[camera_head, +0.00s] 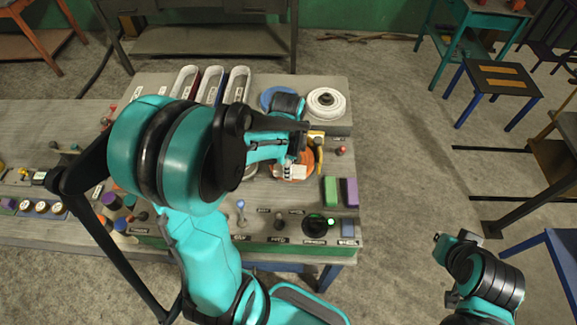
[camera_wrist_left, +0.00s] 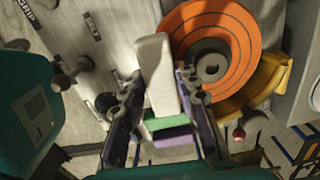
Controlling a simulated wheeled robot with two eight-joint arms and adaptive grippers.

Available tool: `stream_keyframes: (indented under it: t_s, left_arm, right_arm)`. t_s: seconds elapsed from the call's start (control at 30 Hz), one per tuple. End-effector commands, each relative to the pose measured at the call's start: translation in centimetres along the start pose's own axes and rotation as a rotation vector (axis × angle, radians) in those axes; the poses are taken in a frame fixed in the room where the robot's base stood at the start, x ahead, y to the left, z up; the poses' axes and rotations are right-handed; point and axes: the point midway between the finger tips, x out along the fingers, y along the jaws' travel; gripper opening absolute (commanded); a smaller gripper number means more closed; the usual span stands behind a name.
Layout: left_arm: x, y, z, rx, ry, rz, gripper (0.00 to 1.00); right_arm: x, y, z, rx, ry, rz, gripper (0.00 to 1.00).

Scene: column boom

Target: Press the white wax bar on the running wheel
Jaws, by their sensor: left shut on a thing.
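My left gripper (camera_head: 297,150) is shut on the white wax bar (camera_wrist_left: 155,72), seen between its two fingers in the left wrist view. The bar's far end sticks out past the fingertips. In the head view the white bar (camera_head: 290,171) shows in front of the orange wheel (camera_head: 306,166), which the gripper partly hides. In the left wrist view the orange wheel (camera_wrist_left: 238,38), with a grey hub, is just right of the bar. Their edges overlap in the picture; I cannot tell whether they touch. My right arm is at lower right; its fingers cannot be made out.
A blue wheel (camera_head: 270,96) and a white wheel (camera_head: 326,104) sit behind. A yellow guard (camera_wrist_left: 272,78) curves beside the orange wheel. Green (camera_head: 330,190) and purple (camera_head: 350,191) blocks stand at right. Knobs and a green-lit black switch (camera_head: 318,224) line the front.

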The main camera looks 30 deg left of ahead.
Motion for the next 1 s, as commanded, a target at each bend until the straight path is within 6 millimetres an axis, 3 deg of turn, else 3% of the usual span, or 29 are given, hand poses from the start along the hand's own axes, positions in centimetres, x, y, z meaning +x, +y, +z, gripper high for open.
stream_keyframes:
  t_s: [1.0]
  left_arm:
    - [0.78, 0.00, 0.00, 0.000, 0.000, 0.000, 0.02]
  right_arm:
    - [0.58, 0.00, 0.42, 0.000, 0.000, 0.000, 0.00]
